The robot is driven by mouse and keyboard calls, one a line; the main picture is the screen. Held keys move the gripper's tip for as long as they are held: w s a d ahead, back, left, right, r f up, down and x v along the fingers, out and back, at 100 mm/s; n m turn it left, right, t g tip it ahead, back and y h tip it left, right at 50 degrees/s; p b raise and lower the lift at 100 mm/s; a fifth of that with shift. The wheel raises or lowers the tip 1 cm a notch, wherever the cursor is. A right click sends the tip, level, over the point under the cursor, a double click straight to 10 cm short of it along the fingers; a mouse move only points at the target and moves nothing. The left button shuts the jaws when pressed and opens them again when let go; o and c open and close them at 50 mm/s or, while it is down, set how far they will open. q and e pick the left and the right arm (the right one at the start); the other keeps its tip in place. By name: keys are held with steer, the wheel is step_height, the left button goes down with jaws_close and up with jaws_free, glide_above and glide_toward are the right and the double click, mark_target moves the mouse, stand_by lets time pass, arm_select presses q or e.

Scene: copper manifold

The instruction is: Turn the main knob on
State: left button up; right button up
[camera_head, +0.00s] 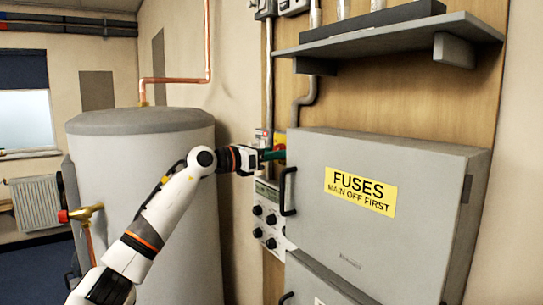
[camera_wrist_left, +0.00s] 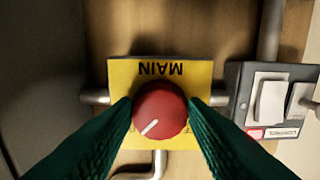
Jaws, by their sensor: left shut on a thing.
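The main knob (camera_wrist_left: 160,111) is round and red with a white pointer line, on a yellow plate (camera_wrist_left: 161,69) marked MAIN. In the left wrist view the pointer line slants to the lower left, and the word appears upside down. My left gripper (camera_wrist_left: 160,112) has its two dark green fingers on either side of the knob, shut on it. In the head view my left gripper (camera_head: 273,155) reaches the wall beside the fuse cabinet, and a bit of the yellow plate (camera_head: 263,136) shows there; the knob is mostly hidden. My right gripper is not in view.
A grey fuse cabinet (camera_head: 400,155) with black handles stands close right of the gripper. A panel with several black knobs (camera_head: 270,215) is below. A grey tank (camera_head: 140,125) stands left behind my arm. A white switch (camera_wrist_left: 271,101) sits beside the plate.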

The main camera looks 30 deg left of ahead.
arm_select(q)
steer(key=shift+r, duration=0.1)
stand_by(0.4)
steer(key=o, duration=1)
steer(key=shift+s, duration=0.1)
steer(key=shift+a, duration=0.1)
steer(key=b+v, duration=0.6)
steer(key=v, duration=0.6)
